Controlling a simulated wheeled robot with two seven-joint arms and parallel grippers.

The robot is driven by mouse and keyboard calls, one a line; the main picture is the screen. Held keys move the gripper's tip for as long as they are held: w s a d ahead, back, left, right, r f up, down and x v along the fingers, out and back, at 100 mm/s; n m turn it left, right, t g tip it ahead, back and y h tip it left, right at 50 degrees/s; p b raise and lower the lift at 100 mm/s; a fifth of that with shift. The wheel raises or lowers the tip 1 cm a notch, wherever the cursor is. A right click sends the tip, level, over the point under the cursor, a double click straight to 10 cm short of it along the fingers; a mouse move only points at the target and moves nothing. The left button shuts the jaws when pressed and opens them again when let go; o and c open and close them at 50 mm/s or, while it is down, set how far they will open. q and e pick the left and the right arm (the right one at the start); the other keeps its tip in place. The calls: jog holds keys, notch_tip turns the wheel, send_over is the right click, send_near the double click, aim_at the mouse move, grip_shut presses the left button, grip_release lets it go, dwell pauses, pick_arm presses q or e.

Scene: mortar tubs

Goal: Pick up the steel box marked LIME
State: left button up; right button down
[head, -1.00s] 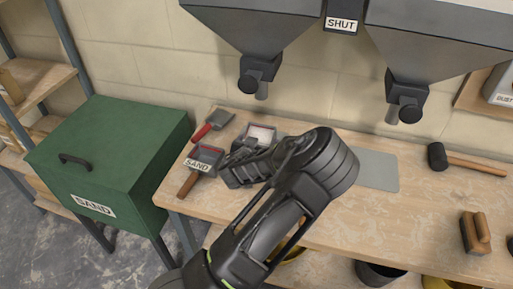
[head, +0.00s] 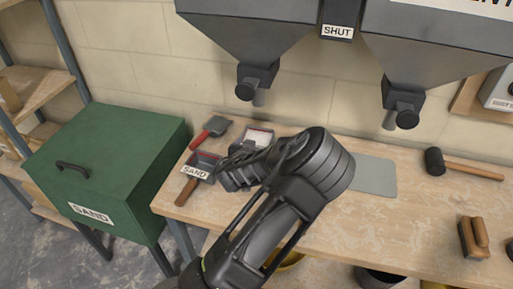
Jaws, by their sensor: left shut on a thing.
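A small open steel box (head: 258,135) with white powder in it is on the wooden bench, below the left hopper. No LIME marking can be read on it, as my gripper and forearm hide its near side. My left gripper (head: 242,150) is at the box's near left edge and is shut on it. The fingertips are mostly hidden by the gripper's own body. The box looks to be at bench level; I cannot tell whether it is clear of the top. My right gripper is not in view.
A grey plate (head: 376,177), a mallet (head: 462,167) and a wooden-backed tool (head: 473,237) lie right. Hoppers (head: 250,28) hang above; a green SAND bin (head: 110,165) stands left.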

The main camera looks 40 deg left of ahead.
pick_arm(q)
notch_tip(320, 180, up, 8)
jog(key=shift+r+p, duration=0.25)
jog(key=shift+p, duration=0.1)
